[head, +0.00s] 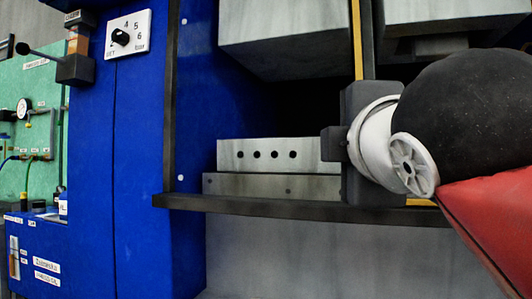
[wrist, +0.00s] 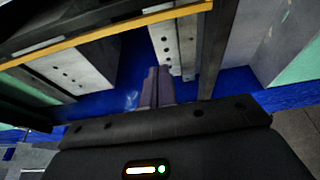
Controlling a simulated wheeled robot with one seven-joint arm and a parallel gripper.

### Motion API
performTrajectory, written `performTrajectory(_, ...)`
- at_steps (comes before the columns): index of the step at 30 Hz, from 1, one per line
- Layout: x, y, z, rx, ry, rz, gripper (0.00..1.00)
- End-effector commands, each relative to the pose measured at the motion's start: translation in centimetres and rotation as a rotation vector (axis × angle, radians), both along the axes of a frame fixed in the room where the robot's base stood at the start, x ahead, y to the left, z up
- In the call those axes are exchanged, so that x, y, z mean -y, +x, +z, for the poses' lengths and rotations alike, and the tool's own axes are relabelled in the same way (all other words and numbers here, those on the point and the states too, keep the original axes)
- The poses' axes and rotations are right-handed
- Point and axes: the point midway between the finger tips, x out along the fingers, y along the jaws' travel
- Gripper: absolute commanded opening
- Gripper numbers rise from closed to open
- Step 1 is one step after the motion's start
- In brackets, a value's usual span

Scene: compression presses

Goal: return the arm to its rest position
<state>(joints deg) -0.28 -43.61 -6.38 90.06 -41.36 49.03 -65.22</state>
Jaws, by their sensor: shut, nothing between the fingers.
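My gripper (head: 331,143) shows in the head view at the right of the middle, in front of the press opening. My arm's black, white and red links come in from the right edge behind it. In the wrist view the two grey fingers of my gripper (wrist: 156,86) lie side by side, shut with nothing between them. The head view does not show the fingers clearly.
A blue press with a dark frame rail (head: 270,207) stands before me. Inside, a metal block (head: 270,155) with several holes rests below a large upper block (head: 290,40). A yellow-edged post (head: 357,40) is close to my gripper. A dial panel (head: 128,35) is at upper left.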

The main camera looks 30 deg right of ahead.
Motion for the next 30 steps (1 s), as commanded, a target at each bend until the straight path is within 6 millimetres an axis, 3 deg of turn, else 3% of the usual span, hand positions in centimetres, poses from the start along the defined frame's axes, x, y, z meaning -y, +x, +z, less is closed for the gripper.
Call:
performTrajectory(9, -0.9, -1.2, -0.1, -0.002, 0.001, 0.001, 0.0)
performTrajectory(11, -1.0, -0.9, -0.4, -0.005, 0.012, 0.006, 0.0)
performTrajectory(14, -1.7, 0.7, -2.5, -0.022, 0.08, 0.032, 0.0)
performTrajectory(17, -3.1, 3.6, -7.1, -0.059, 0.229, 0.076, 0.0)
performTrajectory(22, -6.8, 8.2, -18.6, -0.156, 0.614, 0.099, 0.0)
performTrajectory(26, -9.8, 9.4, -28.1, -0.239, 0.926, 0.034, 0.0)
performTrajectory(30, -12.8, 8.5, -37.3, -0.316, 1.229, -0.114, 0.0)
